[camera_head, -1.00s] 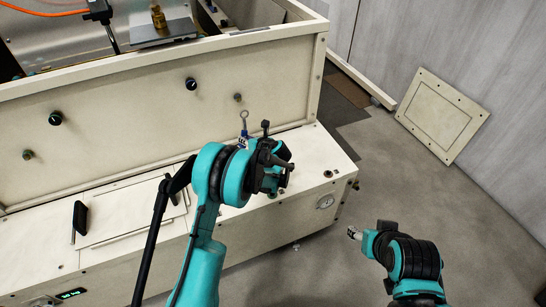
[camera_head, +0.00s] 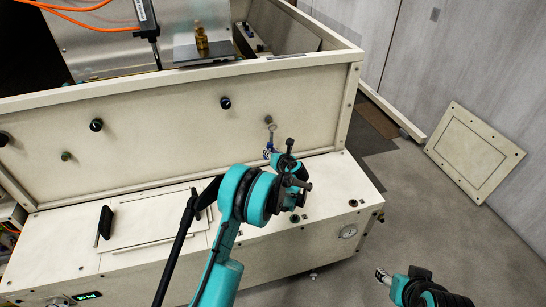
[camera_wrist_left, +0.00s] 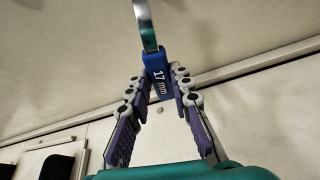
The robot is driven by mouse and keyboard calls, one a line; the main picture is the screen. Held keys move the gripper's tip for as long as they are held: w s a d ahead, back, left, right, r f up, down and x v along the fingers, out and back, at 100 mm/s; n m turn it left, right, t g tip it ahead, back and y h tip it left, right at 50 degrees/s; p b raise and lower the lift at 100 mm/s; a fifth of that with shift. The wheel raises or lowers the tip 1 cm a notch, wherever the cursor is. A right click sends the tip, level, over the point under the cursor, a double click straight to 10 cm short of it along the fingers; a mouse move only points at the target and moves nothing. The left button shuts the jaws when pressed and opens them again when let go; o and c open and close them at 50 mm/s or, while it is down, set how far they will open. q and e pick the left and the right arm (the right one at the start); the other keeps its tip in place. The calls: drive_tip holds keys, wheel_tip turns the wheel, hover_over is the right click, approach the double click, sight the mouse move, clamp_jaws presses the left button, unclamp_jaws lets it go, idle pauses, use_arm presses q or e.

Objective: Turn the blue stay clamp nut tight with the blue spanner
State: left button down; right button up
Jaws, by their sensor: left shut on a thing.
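The blue spanner (camera_head: 269,147) has a blue handle and a steel ring end. My left gripper (camera_head: 277,157) is shut on the handle and holds it roughly upright at the cream front panel. In the left wrist view the handle (camera_wrist_left: 158,72), marked 17 mm, sits between the two fingers, with the steel shank running up out of frame. In the head view the ring end overlaps a small fitting (camera_head: 269,119) on the panel. I cannot tell whether it is seated around it, or whether this is the blue stay clamp nut. My right gripper (camera_head: 381,275) is low at right, its jaws unclear.
Dark knobs (camera_head: 225,103) (camera_head: 96,125) stand out from the panel (camera_head: 160,125) left of the spanner. A ledge (camera_head: 160,250) with a black handle (camera_head: 104,225) runs below. A brown bottle (camera_head: 201,35) stands above. Open floor lies right.

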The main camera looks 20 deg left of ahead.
use_arm(q)
drive_tip(key=w+d+r+n+t+h, duration=0.4)
drive_tip(key=w+d+n+t+h, duration=0.1)
drive_tip(key=n, duration=0.5)
drive_tip(key=w+d, duration=0.1)
drive_tip(key=d, duration=0.1)
drive_tip(key=shift+w+d+r, duration=0.15)
drive_tip(key=shift+d, duration=0.15)
drive_tip(key=shift+w+a, duration=0.1)
idle(0.5)
drive_tip(key=shift+w+a, duration=0.25)
drive_tip(key=shift+w, duration=0.15)
drive_tip(key=shift+w, duration=0.1)
idle(0.8)
drive_tip(key=shift+w+a, duration=0.25)
drive_tip(key=shift+w, duration=0.1)
idle(0.3)
